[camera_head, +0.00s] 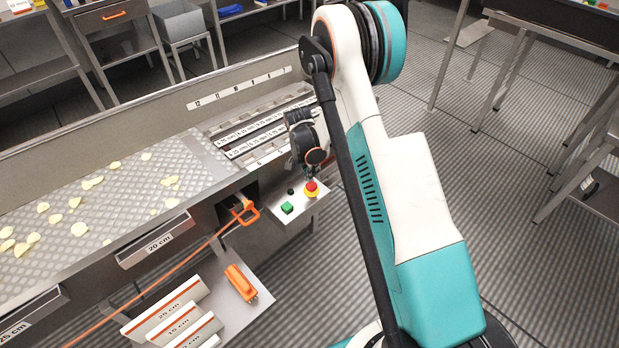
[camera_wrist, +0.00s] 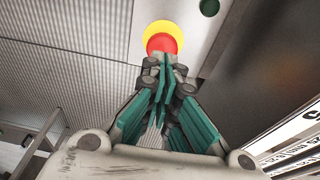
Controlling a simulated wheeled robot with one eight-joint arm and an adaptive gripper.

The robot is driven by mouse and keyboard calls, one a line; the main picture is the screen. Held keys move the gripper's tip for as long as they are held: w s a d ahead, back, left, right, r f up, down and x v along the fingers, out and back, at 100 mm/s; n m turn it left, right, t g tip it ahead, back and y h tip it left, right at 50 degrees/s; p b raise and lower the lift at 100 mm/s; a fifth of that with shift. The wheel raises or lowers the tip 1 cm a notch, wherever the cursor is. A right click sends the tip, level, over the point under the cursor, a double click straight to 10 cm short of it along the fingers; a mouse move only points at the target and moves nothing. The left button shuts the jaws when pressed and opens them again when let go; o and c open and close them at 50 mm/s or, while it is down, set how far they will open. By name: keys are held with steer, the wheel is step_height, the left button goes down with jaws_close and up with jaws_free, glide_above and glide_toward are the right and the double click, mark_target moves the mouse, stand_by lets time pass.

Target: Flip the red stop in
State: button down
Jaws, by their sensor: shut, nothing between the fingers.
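The red stop (camera_head: 311,186) is a round red button on a yellow ring, on a small grey panel (camera_head: 303,207) at the side of the conveyor. In the wrist view the red stop (camera_wrist: 162,43) is straight ahead of the fingertips, which cover its lower edge. My gripper (camera_head: 312,174) is just above the button in the head view, pointing down at it. In the wrist view my gripper (camera_wrist: 164,62) is shut with nothing held. I cannot tell whether the fingertips touch the button.
A green button (camera_head: 287,208) and a dark button (camera_head: 291,191) sit beside the stop. An orange hook-shaped handle (camera_head: 244,211) is left of the panel. Below is a shelf with an orange-handled tool (camera_head: 241,283) and labelled plates (camera_head: 168,309). The conveyor (camera_head: 100,205) carries chips.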

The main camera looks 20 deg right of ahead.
step_height(320, 180, up, 10)
steer(key=a+p, duration=0.1)
steer(key=p, duration=0.2)
steer(key=shift+s+a+r+p, duration=0.2)
steer(key=shift+a+r+p, duration=0.1)
steer(key=shift+a, duration=0.1)
step_height(320, 180, up, 12)
steer(key=n+t, duration=0.1)
steer(key=n, duration=0.2)
glide_above(307, 187)
steer(key=s+a, duration=0.2)
steer(key=s, duration=0.1)
steer(key=s+a+r+n+t, duration=0.25)
steer(key=s+r, duration=0.45)
steer(key=r, duration=0.4)
steer(key=s+a+r+n+t+y, duration=0.1)
steer(key=s+r+n, duration=0.2)
steer(key=s, duration=0.7)
steer(key=s+a+r+n+t+y, duration=0.1)
steer(key=s+n, duration=0.4)
steer(key=s, duration=0.5)
step_height(307, 187, up, 2)
steer(key=shift+a+r+t, duration=0.1)
steer(key=shift+a+t, duration=0.1)
steer(key=shift+t, duration=0.45)
steer(key=shift+s+a, duration=0.1)
steer(key=shift+a, duration=0.05)
